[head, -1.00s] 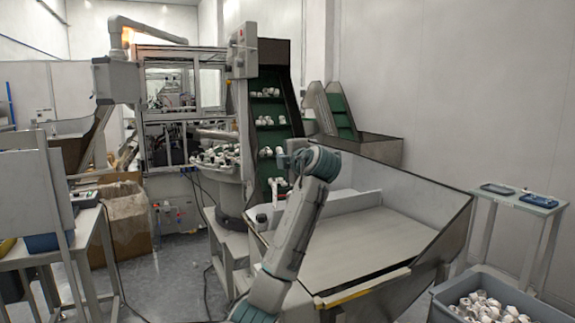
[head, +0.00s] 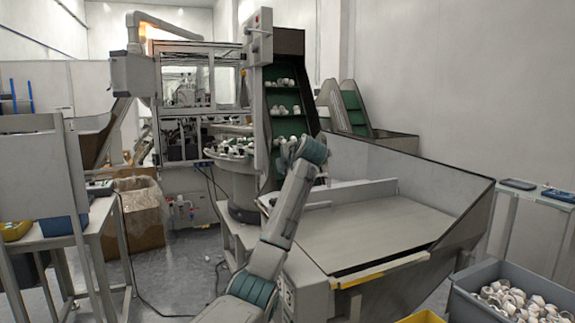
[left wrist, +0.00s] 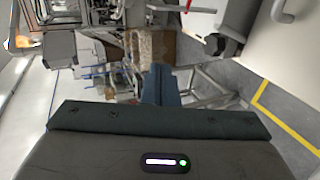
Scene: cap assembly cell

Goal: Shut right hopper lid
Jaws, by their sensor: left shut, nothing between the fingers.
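The large grey hopper (head: 475,218) stands at centre right in the head view, below a green cleated conveyor (head: 284,105). A flat pale panel (head: 385,232) lies inside its raised side walls, with a yellow strip along its front edge. I cannot tell whether this panel is the lid. My left arm rises in front of the hopper's left side; its gripper is hidden or too small to make out there. In the left wrist view my left gripper (left wrist: 160,85) is shut and empty, its dark blue fingers together. My right gripper is in neither view.
A grey bin of white caps (head: 478,274) stands at front right, and a yellow bin (head: 420,317) shows at the bottom edge. A blue-trayed workbench (head: 100,215) and a cardboard box (head: 140,215) are at left. Floor (head: 175,280) between bench and hopper is mostly open.

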